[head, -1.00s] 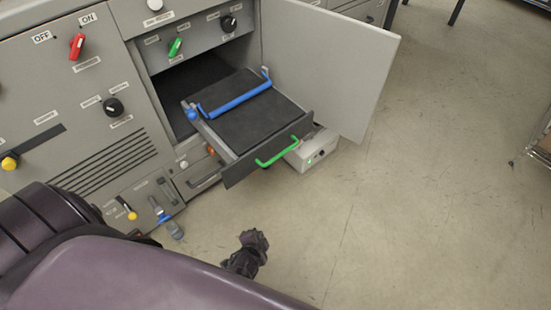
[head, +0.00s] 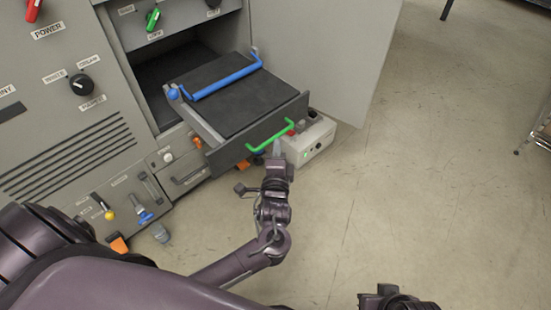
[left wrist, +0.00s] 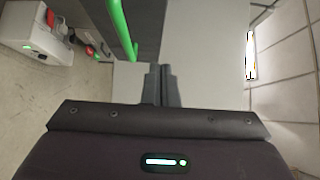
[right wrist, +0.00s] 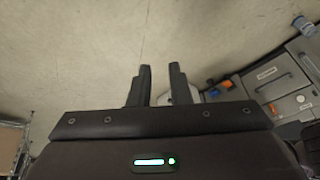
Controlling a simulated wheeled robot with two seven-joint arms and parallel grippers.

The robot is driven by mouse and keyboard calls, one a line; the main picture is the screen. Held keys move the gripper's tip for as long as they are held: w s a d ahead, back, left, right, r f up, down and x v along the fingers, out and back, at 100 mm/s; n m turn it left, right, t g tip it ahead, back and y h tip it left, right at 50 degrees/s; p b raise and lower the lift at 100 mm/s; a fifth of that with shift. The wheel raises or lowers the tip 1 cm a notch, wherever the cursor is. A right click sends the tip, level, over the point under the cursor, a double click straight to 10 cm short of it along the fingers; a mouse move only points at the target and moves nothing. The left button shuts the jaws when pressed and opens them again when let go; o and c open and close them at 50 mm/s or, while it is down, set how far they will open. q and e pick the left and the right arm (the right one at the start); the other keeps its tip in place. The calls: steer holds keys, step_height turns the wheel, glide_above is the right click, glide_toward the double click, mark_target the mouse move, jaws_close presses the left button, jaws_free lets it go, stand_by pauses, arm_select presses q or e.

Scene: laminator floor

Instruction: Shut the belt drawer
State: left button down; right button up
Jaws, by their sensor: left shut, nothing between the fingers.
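The belt drawer (head: 225,148) stands pulled out of the grey machine. It has a dark belt top, a dark front panel and a green handle (head: 270,135). A blue bar (head: 225,82) lies across the top. My left gripper (head: 277,148) is shut and empty, its tips just in front of and below the handle. In the left wrist view the handle (left wrist: 122,30) is left of the shut fingers (left wrist: 160,75); I cannot tell whether they touch the drawer. My right gripper (right wrist: 160,75) is open and empty over bare floor, away from the drawer.
A grey door (head: 330,50) stands open right of the drawer. A light box (head: 312,140) with a green light and a red button sits on the floor under the drawer's right side. The machine face has knobs and levers.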

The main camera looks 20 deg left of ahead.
mark_target(269, 119)
arm_select(q)
steer(key=w+a, duration=0.2)
steer(key=w+a+b, duration=0.1)
steer(key=w+a, duration=0.1)
steer(key=w, duration=0.1)
steer(key=shift+w+a+f, duration=0.1)
steer(key=shift+w+a, duration=0.2)
steer(key=shift+w+a+b, duration=0.15)
steer(key=shift+a+b, duration=0.15)
steer(key=shift+a, duration=0.15)
arm_select(e)
steer(key=shift+w+a+f+t+y, duration=0.1)
steer(key=shift+w+a+t+y, duration=0.2)
steer(key=shift+a, duration=0.3)
steer(key=shift+w+a+f+t+y, duration=0.1)
steer(key=shift+w+a+t+y, duration=0.1)
steer(key=shift+a+t, duration=0.3)
arm_select(q)
steer(key=shift+a, duration=0.1)
arm_select(e)
steer(key=shift+a, duration=0.1)
